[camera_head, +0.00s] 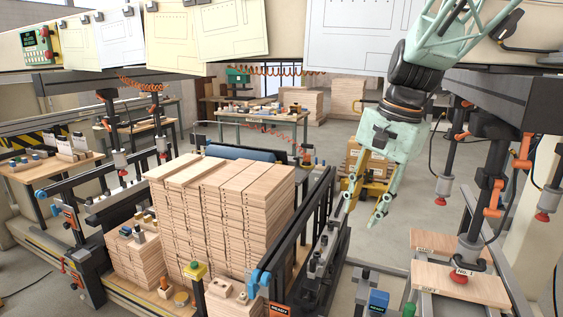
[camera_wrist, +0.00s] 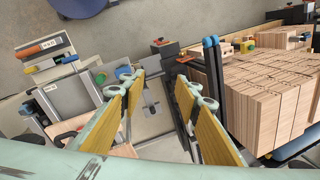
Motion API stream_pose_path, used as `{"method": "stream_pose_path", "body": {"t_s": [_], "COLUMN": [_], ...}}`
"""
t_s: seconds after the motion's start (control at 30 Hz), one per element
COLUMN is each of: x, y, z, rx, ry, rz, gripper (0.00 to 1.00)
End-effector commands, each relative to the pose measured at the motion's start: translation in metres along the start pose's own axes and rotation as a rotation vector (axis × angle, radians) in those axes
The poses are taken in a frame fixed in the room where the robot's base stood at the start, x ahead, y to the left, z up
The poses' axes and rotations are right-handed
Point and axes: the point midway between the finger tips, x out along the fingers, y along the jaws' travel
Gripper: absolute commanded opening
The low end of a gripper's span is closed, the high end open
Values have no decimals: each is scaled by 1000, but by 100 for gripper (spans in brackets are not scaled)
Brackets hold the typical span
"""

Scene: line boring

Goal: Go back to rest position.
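My gripper (camera_head: 362,217) hangs from my mint-green arm, right of centre in the head view, with its fingers pointing down. It is in the air to the right of the stacked boards. In the wrist view my gripper (camera_wrist: 168,95) shows two yellow-lined fingers spread well apart with nothing between them. It is open and empty. Below the gap lie a grey floor and dark metal machine parts.
A tall stack of wooden boards (camera_head: 225,215) stands left of my gripper behind a dark rail (camera_head: 300,240). Boards (camera_head: 462,285) lie on a frame at the lower right under red-tipped clamps. Panels hang along the top.

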Motion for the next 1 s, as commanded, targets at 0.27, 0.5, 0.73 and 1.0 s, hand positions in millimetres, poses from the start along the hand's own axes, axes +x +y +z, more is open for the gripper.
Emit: {"method": "stream_pose_path", "body": {"t_s": [0.27, 0.5, 0.73, 1.0], "x": [-26, -44, -57, -69], "y": [29, 55, 81, 113], "z": [34, 63, 89, 119], "rx": [-110, -204, -293, -399], "ry": [35, 64, 93, 127], "rz": [-1, 0, 4, 11], "gripper": [30, 30, 30, 30]}}
